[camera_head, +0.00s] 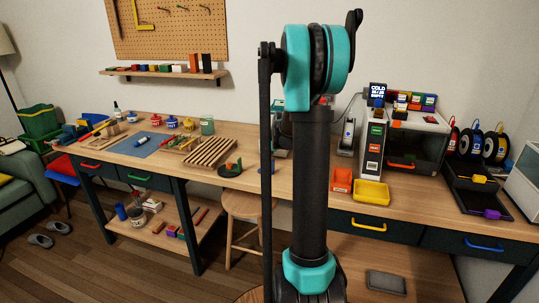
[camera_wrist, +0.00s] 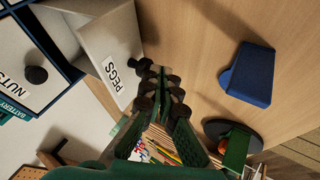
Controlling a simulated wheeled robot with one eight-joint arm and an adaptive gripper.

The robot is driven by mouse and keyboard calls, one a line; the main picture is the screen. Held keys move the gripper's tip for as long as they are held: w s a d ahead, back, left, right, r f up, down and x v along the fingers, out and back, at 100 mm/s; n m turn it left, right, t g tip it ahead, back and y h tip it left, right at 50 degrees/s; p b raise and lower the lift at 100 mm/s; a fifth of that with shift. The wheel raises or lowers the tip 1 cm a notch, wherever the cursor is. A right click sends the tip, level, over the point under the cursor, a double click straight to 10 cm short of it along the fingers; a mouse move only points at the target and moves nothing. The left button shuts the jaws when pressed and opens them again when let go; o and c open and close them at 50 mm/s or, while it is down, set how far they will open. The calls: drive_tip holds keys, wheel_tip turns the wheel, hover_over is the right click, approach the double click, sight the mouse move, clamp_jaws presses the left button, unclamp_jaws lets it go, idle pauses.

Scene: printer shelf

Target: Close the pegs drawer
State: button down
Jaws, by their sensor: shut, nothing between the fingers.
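In the wrist view the pegs drawer (camera_wrist: 103,48) has a pale front with a PEGS label and a black knob (camera_wrist: 133,64). Its front stands out from the dark blue cabinet frame (camera_wrist: 52,33), further than the NUTS drawer (camera_wrist: 32,82), so it is open. My gripper (camera_wrist: 160,72) is shut and empty. Its fingertips are just beside the knob, in front of the drawer face; I cannot tell whether they touch it. In the head view my arm blocks that part of the bench, and the gripper and pegs drawer do not show.
In the wrist view a blue block-like object (camera_wrist: 250,76) lies on the wooden bench beside the gripper. A dark round base with a green part (camera_wrist: 236,152) is nearby. In the head view a slatted wooden rack (camera_head: 208,153) and a printer (camera_head: 415,140) stand on either side of my arm.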

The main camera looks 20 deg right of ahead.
drive_tip(key=w+d, duration=0.2)
drive_tip(key=w, duration=0.1)
drive_tip(key=w+d, duration=0.3)
drive_tip(key=w, duration=0.1)
drive_tip(key=w+d, duration=0.3)
drive_tip(key=w, duration=0.1)
